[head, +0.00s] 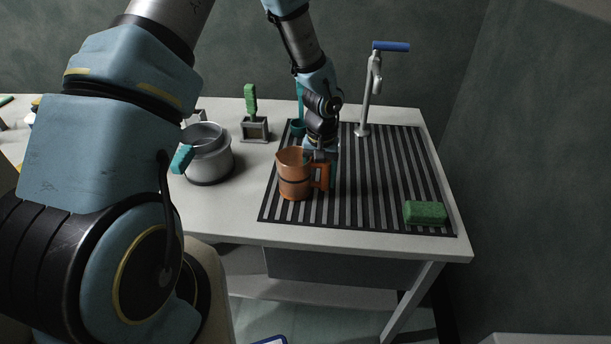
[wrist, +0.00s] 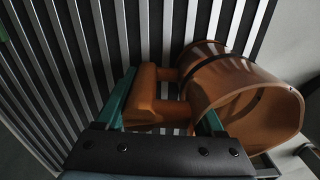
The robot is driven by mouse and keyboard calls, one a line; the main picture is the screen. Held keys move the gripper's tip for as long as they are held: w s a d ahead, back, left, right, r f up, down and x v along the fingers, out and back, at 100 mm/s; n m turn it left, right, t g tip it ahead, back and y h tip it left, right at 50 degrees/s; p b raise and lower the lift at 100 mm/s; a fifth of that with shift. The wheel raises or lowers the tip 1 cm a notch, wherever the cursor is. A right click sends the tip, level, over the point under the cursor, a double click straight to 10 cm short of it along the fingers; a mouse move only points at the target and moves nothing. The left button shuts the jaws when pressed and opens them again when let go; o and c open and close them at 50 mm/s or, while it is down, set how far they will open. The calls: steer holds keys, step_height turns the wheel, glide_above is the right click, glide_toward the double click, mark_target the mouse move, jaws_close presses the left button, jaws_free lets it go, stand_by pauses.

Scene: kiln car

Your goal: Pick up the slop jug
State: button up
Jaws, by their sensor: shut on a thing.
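The slop jug is an orange-brown jug (head: 294,176) with a dark band around it, upright at the left part of the slatted drain grate (head: 385,190). Its handle is on its right side. My gripper (head: 322,160) comes down from above at the handle. In the wrist view, the green fingers of my gripper (wrist: 165,110) are on either side of the jug's handle (wrist: 147,97), shut on it. The jug's body (wrist: 240,95) lies to the right there. I cannot tell whether the jug's base touches the grate.
A grey pot (head: 208,158) with a teal handle stands left of the jug. A holder with a green-handled brush (head: 251,105) stands behind. A tap with a blue lever (head: 370,90) is at the back of the grate, and a green sponge (head: 425,212) lies at its front right.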

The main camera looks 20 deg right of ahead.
jaws_close()
steer(key=shift+r, duration=0.15)
stand_by(0.5)
step_height(320, 180, up, 10)
steer(key=b, duration=0.2)
steer(key=shift+b, duration=0.4)
steer(key=shift+o, duration=0.9)
jaws_free()
jaws_close()
